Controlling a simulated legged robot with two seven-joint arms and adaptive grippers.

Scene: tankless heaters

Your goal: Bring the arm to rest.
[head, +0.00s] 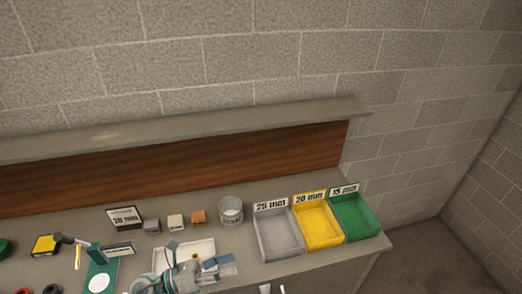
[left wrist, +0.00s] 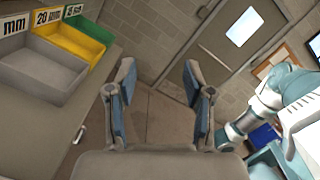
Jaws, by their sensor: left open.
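My left gripper (head: 228,263) is at the front edge of the counter in the head view, over the near side of a white tray (head: 170,255). In the left wrist view my left gripper (left wrist: 158,82) has its two fingers wide apart with nothing between them. Beyond them are the floor and a block wall. Teal and white links of mine show at the right of the left wrist view; no right gripper can be made out.
A grey bin (head: 279,237), a yellow bin (head: 318,227) and a green bin (head: 355,217) stand at the counter's right end. A metal cup (head: 231,210) and small blocks (head: 176,222) are behind the tray. A door (left wrist: 240,35) and blue bin (left wrist: 264,136) are across the floor.

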